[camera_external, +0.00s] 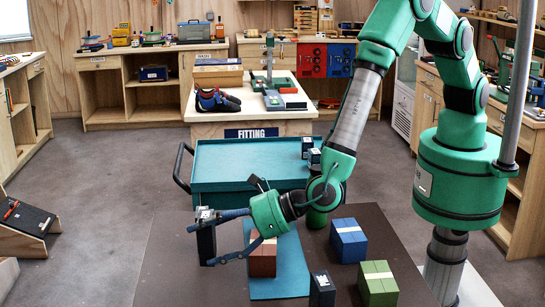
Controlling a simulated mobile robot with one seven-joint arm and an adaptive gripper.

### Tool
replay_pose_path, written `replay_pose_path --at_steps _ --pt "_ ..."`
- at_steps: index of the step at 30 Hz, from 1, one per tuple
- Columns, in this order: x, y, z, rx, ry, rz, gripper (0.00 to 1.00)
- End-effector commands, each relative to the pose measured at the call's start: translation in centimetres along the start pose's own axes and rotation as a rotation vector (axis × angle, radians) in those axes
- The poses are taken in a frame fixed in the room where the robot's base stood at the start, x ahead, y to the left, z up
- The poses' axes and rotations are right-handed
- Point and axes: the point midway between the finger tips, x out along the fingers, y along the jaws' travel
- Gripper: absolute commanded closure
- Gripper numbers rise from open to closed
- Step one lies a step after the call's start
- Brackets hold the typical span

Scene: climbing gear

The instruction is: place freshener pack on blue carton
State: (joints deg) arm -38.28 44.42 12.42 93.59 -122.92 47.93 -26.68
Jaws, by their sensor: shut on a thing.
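The blue carton (348,243) stands on the dark table right of centre, with a pale band across its top and nothing on it. My gripper (208,239) reaches left, well to the left of the blue carton. Its fingers are shut on a dark, upright, narrow box with a light top, which I take to be the freshener pack (206,245). No label can be read on it. I cannot tell whether its bottom touches the table.
A reddish-brown carton (262,263) stands on a blue mat (283,288) below my wrist. A green carton (378,284) and a small dark box (322,289) stand at the front right. A teal cart (240,170) stands behind. The table's left part is clear.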

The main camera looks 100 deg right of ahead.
Motion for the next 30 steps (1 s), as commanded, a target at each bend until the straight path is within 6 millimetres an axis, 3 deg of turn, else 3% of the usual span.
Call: replay_pose_path --at_steps 14,23,30 --pt "-12.3 0.0 -4.4 -0.005 0.0 0.011 0.53" --pt "-20.7 -2.1 -7.4 -0.007 0.0 0.016 0.53" --pt "-26.8 -4.8 -9.7 -0.01 -0.001 0.021 0.53"
